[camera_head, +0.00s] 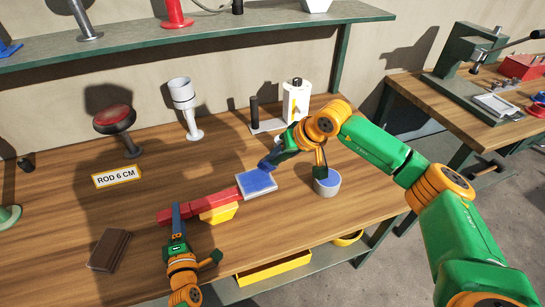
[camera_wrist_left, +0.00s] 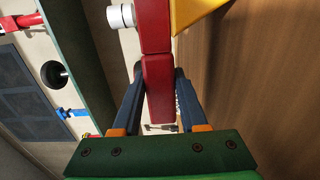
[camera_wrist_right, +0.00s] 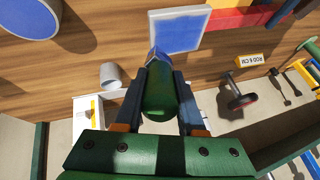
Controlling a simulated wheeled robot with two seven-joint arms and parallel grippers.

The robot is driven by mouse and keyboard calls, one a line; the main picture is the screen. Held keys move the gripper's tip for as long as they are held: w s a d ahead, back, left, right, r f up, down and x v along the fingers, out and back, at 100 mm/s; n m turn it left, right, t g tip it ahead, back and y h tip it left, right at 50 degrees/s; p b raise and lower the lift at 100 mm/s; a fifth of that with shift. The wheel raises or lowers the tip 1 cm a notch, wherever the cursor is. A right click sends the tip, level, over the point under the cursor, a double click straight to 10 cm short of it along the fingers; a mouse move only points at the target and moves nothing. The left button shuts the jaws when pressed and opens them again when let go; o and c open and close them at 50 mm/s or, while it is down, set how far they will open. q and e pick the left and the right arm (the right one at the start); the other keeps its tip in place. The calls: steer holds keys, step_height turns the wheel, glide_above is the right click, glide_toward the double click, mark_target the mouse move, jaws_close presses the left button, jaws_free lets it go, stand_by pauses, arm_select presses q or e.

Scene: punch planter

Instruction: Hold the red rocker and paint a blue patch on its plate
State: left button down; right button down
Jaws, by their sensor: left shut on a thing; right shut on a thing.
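The red rocker (camera_head: 210,205) is a long red bar over a yellow wedge (camera_head: 219,214), with a pale square plate (camera_head: 268,193) at its right end. A blue patch covers most of the plate, leaving a pale border. My left gripper (camera_head: 177,218) is shut on the bar's left end; the left wrist view shows the red bar (camera_wrist_left: 158,80) between its fingers. My right gripper (camera_head: 272,160) is shut on a brush with a thick green handle (camera_wrist_right: 160,95). The brush's blue tip (camera_wrist_right: 152,55) is at the plate's edge; contact is unclear. A pot of blue paint (camera_head: 327,184) stands right of the plate.
A "ROD 6 CM" sign (camera_head: 117,177), a red-topped stand (camera_head: 114,119), a white lamp-like stand (camera_head: 184,95) and a paper roll holder (camera_head: 296,98) stand behind. A brown block (camera_head: 109,250) lies front left. A shelf (camera_head: 190,37) runs above the bench's back.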

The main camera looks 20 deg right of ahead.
steer(key=shift+s+a, duration=0.2)
steer(key=shift+a, duration=1.8)
steer(key=shift+s+a, duration=0.15)
steer(key=shift+a, duration=1.8)
step_height(320, 180, up, 8)
arm_select(q)
steer(key=shift+c, duration=1.8)
jaws_free()
steer(key=s, duration=1.1)
steer(key=shift+s, duration=0.5)
